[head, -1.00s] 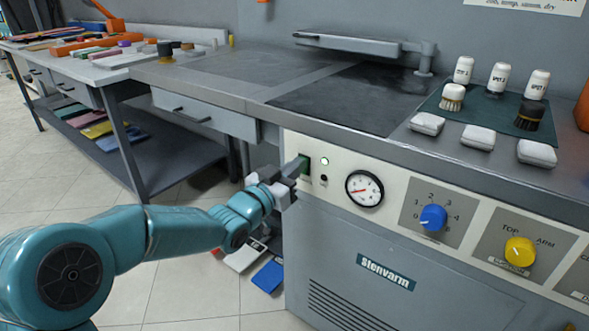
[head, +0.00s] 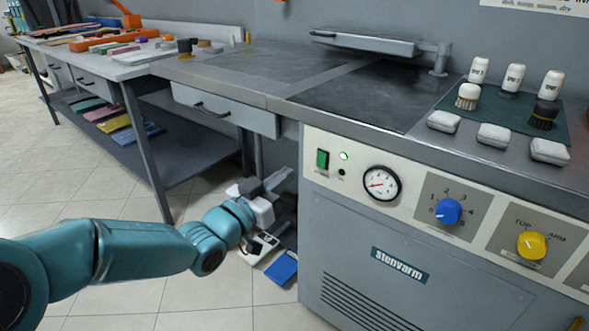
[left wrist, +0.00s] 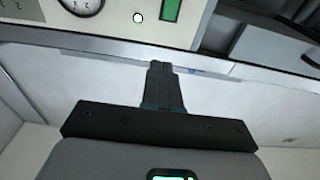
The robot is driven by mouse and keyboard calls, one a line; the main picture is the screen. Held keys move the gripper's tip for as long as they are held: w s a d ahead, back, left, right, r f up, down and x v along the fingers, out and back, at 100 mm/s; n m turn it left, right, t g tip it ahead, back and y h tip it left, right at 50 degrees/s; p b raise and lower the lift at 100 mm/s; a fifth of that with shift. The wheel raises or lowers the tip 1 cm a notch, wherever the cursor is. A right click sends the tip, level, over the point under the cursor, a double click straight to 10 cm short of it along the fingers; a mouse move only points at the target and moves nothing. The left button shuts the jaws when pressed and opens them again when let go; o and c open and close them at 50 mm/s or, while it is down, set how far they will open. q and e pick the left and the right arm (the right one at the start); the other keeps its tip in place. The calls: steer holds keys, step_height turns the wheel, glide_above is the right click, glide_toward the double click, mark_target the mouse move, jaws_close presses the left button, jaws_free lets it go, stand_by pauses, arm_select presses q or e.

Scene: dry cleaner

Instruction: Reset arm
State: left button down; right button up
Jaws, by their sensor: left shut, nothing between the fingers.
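My left gripper (head: 277,179) is shut and empty in the head view. It is at the left of the machine's front panel (head: 312,185), apart from it. In the left wrist view the closed fingers (left wrist: 161,88) point toward the panel's lower edge. On the panel are a green switch (head: 322,159) and a lit green lamp (head: 344,156); the switch also shows in the left wrist view (left wrist: 171,10). My right gripper is not in view.
The panel also has a gauge (head: 381,184), a blue knob (head: 448,211) and a yellow knob (head: 531,245). A drawer (head: 226,109) juts above my left gripper. A blue object (head: 282,268) lies on the floor below. Open tiled floor (head: 130,205) is at the left.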

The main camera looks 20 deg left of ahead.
arm_select(q)
steer(key=shift+v, duration=0.75)
steer(key=shift+r, duration=0.15)
steer(key=s+d+f+n+g+y, duration=0.1)
steer(key=s+d+f+g, duration=0.15)
steer(key=f, duration=0.75)
steer(key=s+d+f+n+g, duration=0.1)
steer(key=f+g, duration=0.2)
steer(key=f, duration=0.7)
steer(key=s+d+f+n+g+y, duration=0.1)
steer(key=d+f+n+g, duration=0.1)
steer(key=f, duration=0.8)
steer(key=s+d+f+n+g, duration=0.1)
steer(key=s+f+g, duration=0.4)
steer(key=s+f, duration=0.45)
steer(key=s+d+f+n+g, duration=0.1)
steer(key=s+f+g, duration=0.45)
steer(key=s, duration=0.75)
step_height(320, 180, up, 29)
steer(key=p, duration=3)
steer(key=shift+d+y, duration=0.3)
steer(key=shift+d, duration=0.15)
